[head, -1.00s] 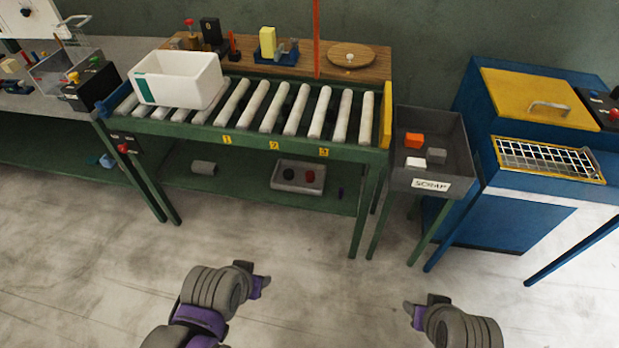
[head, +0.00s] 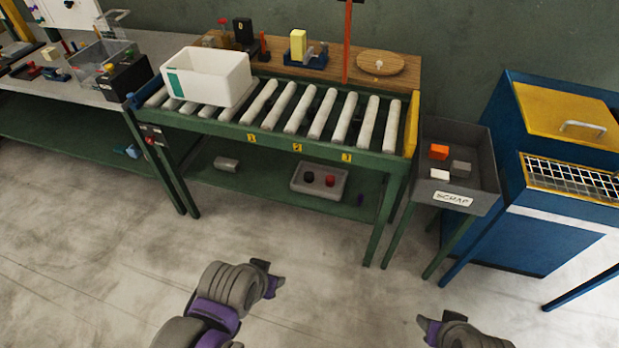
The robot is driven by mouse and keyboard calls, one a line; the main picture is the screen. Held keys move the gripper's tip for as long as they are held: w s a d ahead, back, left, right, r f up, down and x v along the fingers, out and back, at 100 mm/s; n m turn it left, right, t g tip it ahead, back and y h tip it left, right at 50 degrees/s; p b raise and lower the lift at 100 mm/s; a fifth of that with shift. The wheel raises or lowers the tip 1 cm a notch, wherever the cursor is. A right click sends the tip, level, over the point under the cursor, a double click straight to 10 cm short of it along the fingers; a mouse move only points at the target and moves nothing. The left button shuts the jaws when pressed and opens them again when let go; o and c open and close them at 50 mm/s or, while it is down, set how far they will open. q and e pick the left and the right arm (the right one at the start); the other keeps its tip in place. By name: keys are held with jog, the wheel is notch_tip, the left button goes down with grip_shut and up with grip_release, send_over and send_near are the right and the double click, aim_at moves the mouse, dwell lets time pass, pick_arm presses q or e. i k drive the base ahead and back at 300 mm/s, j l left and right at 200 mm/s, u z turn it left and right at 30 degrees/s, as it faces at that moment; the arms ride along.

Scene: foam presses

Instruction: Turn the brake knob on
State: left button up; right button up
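A small dark control plate with a red knob (head: 150,141) sits on the left end of the green roller conveyor (head: 225,128), below the rollers. No label on it is readable, so I cannot tell if it is the brake knob or how it is set. My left gripper (head: 273,281) is low in the middle of the head view, over the floor and well apart from the conveyor. My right gripper (head: 430,326) is at the bottom, right of centre. Neither visibly holds anything, and their finger gaps are unclear.
A white bin (head: 212,80) stands on the rollers. A black button box (head: 127,78) is on the left bench. A grey scrap bin (head: 461,190) and a blue machine (head: 515,233) stand at right. The floor before the conveyor is clear.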

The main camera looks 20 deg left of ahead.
aim_at(150, 141)
jog(key=u, duration=1.75)
jog(key=i+j, duration=1.25)
jog(key=j, duration=0.25)
jog(key=i+j+z, duration=0.1)
jog(key=i+j, duration=0.55)
jog(key=j, duration=0.1)
